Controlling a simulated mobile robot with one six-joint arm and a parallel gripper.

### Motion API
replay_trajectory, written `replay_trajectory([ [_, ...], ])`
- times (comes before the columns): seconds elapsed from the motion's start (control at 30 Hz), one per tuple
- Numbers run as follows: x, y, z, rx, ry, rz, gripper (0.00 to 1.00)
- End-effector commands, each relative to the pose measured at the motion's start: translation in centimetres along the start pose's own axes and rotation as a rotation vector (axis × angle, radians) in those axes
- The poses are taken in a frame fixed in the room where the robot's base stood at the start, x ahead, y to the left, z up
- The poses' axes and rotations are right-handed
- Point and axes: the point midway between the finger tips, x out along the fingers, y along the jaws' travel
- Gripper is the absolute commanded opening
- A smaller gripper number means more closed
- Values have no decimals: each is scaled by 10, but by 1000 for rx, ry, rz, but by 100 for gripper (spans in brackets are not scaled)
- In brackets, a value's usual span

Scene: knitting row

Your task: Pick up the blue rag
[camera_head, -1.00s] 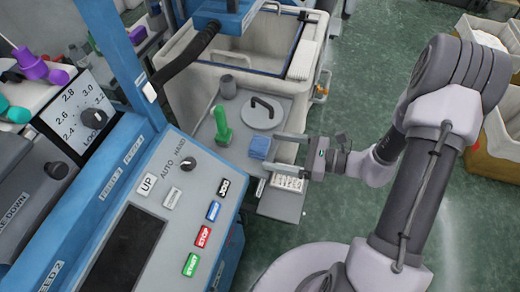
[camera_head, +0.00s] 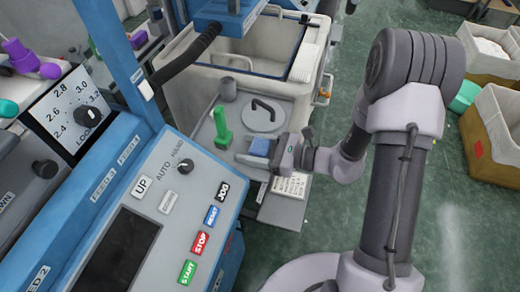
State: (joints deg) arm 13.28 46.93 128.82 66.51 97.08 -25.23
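The blue rag (camera_head: 260,147) is a small folded block on the grey machine ledge, right of the green handle and in front of the round lid. My gripper (camera_head: 258,152) has come in from the right at the rag's level. A pale finger lies along the rag's near side; the far finger is mostly hidden behind the rag. The fingers look apart with the rag between them. I cannot tell whether they touch it. The rag looks to be still resting on the ledge.
The blue control panel (camera_head: 150,210) is at the left. Cardboard boxes (camera_head: 495,135) stand on the floor at right.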

Motion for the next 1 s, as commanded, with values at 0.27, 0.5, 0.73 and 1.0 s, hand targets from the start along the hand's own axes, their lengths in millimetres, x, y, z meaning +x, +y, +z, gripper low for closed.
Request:
replay_trajectory([
  [0.27,0,0,0,0,0,0,17],
  [0.5,-3,0,18,-2,0,0,17],
  [0.73,-19,11,37,3,1,-3,17],
  [1.0,-76,62,36,5,0,-7,17],
])
